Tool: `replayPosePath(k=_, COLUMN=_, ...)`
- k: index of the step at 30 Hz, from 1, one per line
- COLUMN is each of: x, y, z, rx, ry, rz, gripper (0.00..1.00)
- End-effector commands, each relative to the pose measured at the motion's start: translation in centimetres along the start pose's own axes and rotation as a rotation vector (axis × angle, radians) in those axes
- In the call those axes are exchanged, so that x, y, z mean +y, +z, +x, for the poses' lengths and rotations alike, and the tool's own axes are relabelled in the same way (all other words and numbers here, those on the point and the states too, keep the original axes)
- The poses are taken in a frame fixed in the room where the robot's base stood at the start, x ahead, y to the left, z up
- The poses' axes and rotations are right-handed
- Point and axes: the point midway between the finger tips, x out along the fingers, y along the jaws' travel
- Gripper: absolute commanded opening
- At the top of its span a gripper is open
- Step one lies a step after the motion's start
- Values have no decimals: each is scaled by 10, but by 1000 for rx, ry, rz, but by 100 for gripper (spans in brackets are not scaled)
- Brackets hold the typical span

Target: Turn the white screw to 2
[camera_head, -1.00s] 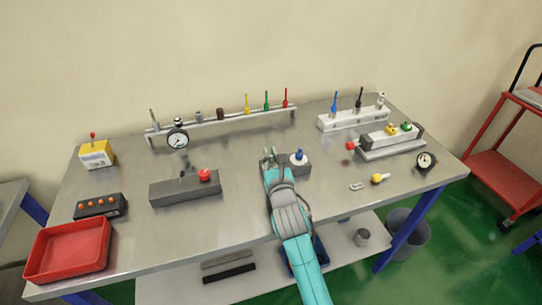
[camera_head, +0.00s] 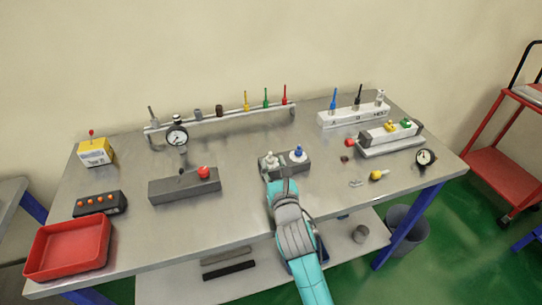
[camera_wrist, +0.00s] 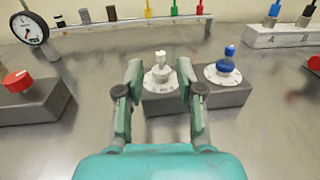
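The white screw (camera_wrist: 160,68) stands upright on a white dial (camera_wrist: 160,82) on a grey block (camera_wrist: 225,92). A blue screw (camera_wrist: 226,62) stands on its own dial to the right on the same block. In the head view the white screw (camera_head: 270,158) and blue screw (camera_head: 298,151) show at the bench's middle. My gripper (camera_wrist: 158,80) is open, with one finger left and one right of the white screw, nearer to me, and gaps show on both sides. The numbers on the dial are too small to read, so its setting cannot be told.
A grey block with a red knob (camera_head: 204,173) stands to the left, and a pressure gauge (camera_head: 176,136) behind it. A white block with lettered sockets (camera_head: 345,118) is at the back right. A red tray (camera_head: 66,247) lies front left. Bare bench surrounds the screws' block.

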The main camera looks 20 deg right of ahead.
Motion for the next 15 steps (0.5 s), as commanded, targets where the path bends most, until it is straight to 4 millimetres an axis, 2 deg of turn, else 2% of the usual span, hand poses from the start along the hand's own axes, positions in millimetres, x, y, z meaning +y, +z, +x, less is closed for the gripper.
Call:
replayPosePath(k=1, x=0, y=0, z=-11, rx=1, ry=1, rz=0, gripper=37)
replayPosePath(k=6, x=0, y=0, z=-40, rx=0, ry=1, rz=0, gripper=37)
replayPosePath(k=10, x=0, y=0, z=-56, rx=0, ry=1, rz=0, gripper=37)
replayPosePath(k=15, x=0, y=0, z=-66, rx=-1, ry=0, rz=1, gripper=37)
